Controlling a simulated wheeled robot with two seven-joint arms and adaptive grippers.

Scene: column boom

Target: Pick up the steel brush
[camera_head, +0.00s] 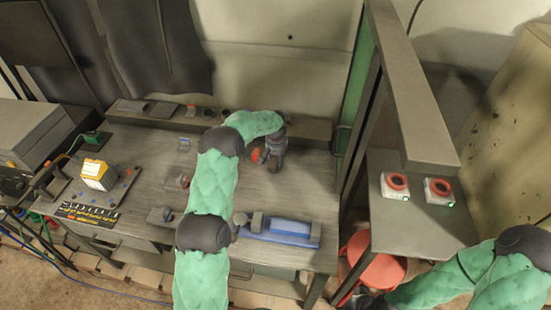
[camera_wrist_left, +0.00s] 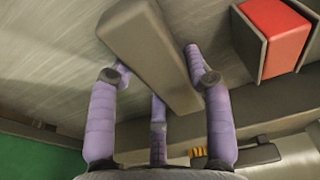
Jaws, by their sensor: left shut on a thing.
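My left gripper (camera_head: 273,160) reaches over the far right part of the workbench, pointing down. In the left wrist view its purple fingers (camera_wrist_left: 160,95) are shut on a plain grey-brown bar (camera_wrist_left: 150,50), which looks like the steel brush's body. No bristles show, so I cannot be sure. In the head view the bar is mostly hidden by the gripper. I cannot tell whether it touches the bench top.
A red block in a grey holder (camera_wrist_left: 278,35) is close beside the gripper. The workbench (camera_head: 150,150) carries a yellow-white box (camera_head: 98,175), a blue tool (camera_head: 290,228) and small parts along the back ledge. A side table (camera_head: 400,225) with two red-ringed buttons stands right, beyond a post.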

